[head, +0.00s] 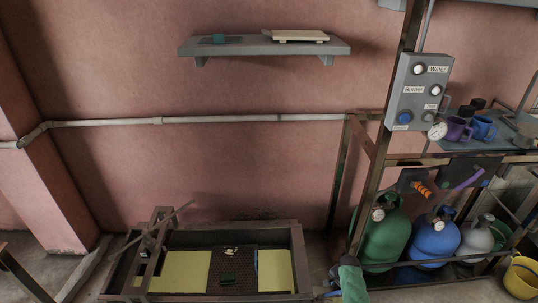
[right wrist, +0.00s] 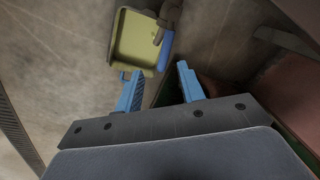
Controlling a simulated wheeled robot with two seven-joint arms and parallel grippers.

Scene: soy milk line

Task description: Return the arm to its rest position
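My right gripper (head: 331,288) is at the bottom of the head view, right of the low metal frame, at the end of a green and dark arm part. In the right wrist view the right gripper (right wrist: 160,70) shows two blue fingers spread apart. Nothing is held between them. The floor and a yellow-green container (right wrist: 127,42) with a blue part lie beyond the fingertips. My left arm and gripper are not in the head view.
A low metal frame (head: 302,243) with yellow panels lies at the bottom centre. Green (head: 388,240), blue (head: 434,242) and grey (head: 476,238) cylinders stand at right, below a control box (head: 415,92). A yellow bucket (head: 522,277) is at far right. A wall shelf (head: 262,47) is above.

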